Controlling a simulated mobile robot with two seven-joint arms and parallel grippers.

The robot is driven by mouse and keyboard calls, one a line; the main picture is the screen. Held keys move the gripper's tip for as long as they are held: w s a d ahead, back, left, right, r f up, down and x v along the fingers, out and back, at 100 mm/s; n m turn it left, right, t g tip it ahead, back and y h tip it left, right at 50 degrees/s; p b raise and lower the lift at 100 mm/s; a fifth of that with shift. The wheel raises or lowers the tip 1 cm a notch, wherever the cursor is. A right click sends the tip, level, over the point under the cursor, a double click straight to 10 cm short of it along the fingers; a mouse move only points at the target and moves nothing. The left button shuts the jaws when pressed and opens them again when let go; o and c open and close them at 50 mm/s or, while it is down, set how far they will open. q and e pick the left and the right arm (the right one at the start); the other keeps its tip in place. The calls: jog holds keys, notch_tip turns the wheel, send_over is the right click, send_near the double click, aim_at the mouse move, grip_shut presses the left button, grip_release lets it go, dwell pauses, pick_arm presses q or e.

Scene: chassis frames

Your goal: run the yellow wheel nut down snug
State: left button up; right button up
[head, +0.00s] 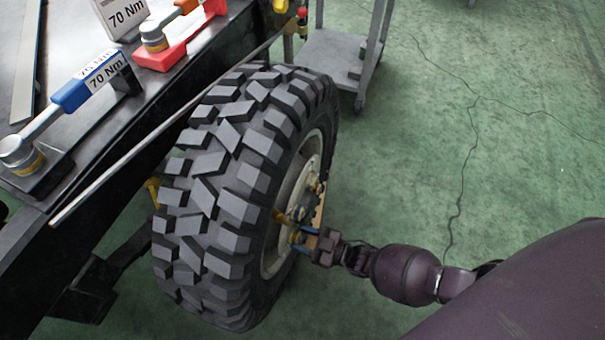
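A large black knobbly tyre (215,190) stands upright beside the dark chassis, with its pale rim (274,258) facing right and seen at a steep angle. Small yellow and blue parts crowd the hub; a yellow part, possibly the yellow wheel nut (282,217), sticks out there. My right gripper (297,239) reaches in from the right, with its fingertips at the hub beside the yellow parts. The fingertips are small and partly mixed with the hub parts, so whether they grip anything is unclear. My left gripper is out of view.
A blue-handled torque wrench (70,96) and a red-based one (165,55), with 70 Nm labels, lie on the dark work surface at upper left. A long thin bar (150,140) slants beside the tyre. A grey cart (333,60) stands behind. The green floor (520,130) at right is clear.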

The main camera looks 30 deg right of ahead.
pick_arm(q)
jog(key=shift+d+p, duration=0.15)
jog(key=shift+p, duration=0.55)
pick_arm(e)
jog(key=v, duration=1)
jog(key=shift+s+d, duration=0.3)
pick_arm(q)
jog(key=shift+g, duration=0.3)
pick_arm(e)
jog(key=shift+r, duration=0.1)
